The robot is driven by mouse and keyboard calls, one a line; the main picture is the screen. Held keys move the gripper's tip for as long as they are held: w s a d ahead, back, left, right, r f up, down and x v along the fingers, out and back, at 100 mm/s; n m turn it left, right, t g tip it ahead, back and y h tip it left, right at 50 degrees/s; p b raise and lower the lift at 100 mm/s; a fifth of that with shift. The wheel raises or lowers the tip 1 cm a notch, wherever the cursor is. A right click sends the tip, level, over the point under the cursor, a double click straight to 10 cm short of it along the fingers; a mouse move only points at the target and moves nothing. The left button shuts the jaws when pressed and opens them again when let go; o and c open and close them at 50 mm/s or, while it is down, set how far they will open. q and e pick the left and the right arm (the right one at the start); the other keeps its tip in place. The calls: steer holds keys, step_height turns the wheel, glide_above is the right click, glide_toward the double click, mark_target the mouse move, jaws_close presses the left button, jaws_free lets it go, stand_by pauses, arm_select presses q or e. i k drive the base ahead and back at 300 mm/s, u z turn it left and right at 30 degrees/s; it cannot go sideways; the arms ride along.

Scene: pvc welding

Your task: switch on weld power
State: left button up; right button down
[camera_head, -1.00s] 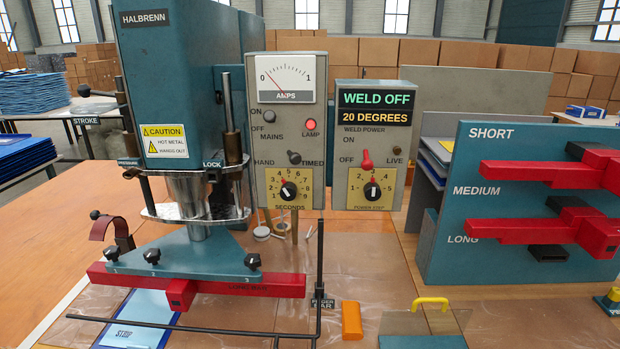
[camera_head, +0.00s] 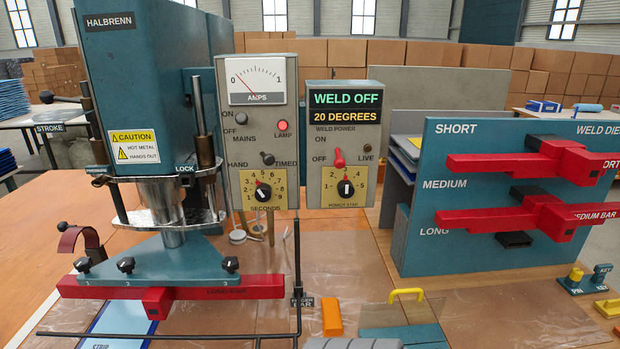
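The weld power box (camera_head: 341,195) stands right of the press in the head view. Its display (camera_head: 345,98) reads "WELD OFF", with "20 DEGREES" below. The red weld power switch (camera_head: 339,158) sits between the ON label above and the OFF label at its left; its lever points up in this view. The LIVE lamp (camera_head: 367,148) looks dark. The power step knob (camera_head: 346,188) is below. The mains box (camera_head: 263,140) at its left has a lit red lamp (camera_head: 283,125).
The teal Halbrenn press (camera_head: 150,100) with its red long bar (camera_head: 230,285) fills the left. A rack (camera_head: 450,240) with red short and medium bars stands at the right. A black feeder bar (camera_head: 297,260) rises in front.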

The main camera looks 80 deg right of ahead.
mark_target(339, 163)
steer(key=z, duration=0.05)
steer(key=k, duration=0.6)
steer(key=z, duration=0.8)
